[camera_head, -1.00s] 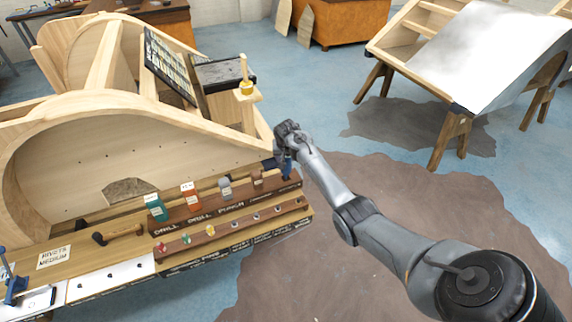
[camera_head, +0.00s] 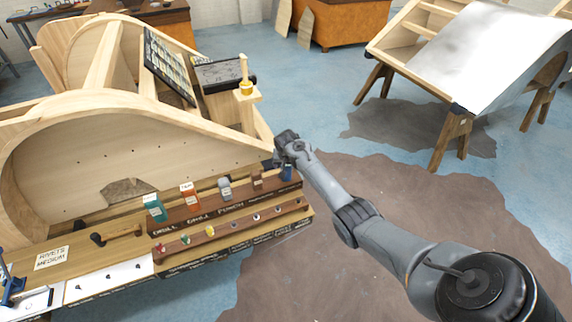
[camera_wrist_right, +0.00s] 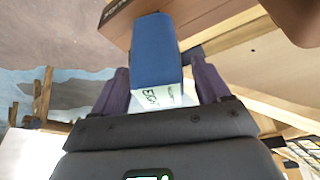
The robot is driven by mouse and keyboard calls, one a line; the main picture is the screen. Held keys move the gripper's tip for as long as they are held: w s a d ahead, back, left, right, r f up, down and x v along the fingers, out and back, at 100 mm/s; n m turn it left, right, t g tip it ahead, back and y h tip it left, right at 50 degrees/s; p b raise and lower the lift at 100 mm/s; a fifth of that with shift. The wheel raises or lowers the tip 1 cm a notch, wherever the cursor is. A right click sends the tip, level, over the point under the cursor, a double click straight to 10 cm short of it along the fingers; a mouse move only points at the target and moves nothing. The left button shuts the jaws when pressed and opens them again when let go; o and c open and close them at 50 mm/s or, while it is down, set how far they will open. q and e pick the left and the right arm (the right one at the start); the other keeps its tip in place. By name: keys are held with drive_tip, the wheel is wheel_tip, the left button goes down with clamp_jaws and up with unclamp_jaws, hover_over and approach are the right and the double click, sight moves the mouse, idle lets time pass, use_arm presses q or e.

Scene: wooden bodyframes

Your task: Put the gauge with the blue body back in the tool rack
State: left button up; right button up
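The gauge with the blue body (camera_wrist_right: 155,50) is a blue block with a white, lettered label on its near end. My left gripper is not in view.
Green (camera_head: 155,208), orange (camera_head: 189,196), grey (camera_head: 225,188) and brown (camera_head: 257,181) blocks stand in a row along the rack. A large wooden bodyframe (camera_head: 85,160) rises right behind. The floor to the right is open, up to a trestle stand (camera_head: 450,135).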

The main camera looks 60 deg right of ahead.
drive_tip(key=shift+r, duration=0.1)
drive_tip(key=shift+r, duration=0.25)
drive_tip(key=p+v, duration=0.3)
drive_tip(key=v, duration=0.9)
drive_tip(key=s+a+f+n, duration=0.3)
drive_tip(key=a, duration=0.4)
drive_tip(key=s+a+f+n, duration=0.2)
drive_tip(key=s+a+f, duration=0.15)
drive_tip(key=a, duration=0.35)
drive_tip(key=s+a+f+n, duration=0.3)
drive_tip(key=s+a, duration=0.1)
drive_tip(key=a, duration=0.3)
drive_tip(key=s+a+r+n+y, duration=0.1)
drive_tip(key=s+a+n+y, duration=0.1)
drive_tip(key=s+a, duration=0.6)
drive_tip(key=s+a+r+n+t+y, duration=0.1)
drive_tip(key=s+a+r+n, duration=0.1)
drive_tip(key=s+a, duration=0.6)
drive_tip(key=a+n, duration=0.1)
drive_tip(key=a, duration=0.3)
drive_tip(key=shift+s+y, duration=0.4)
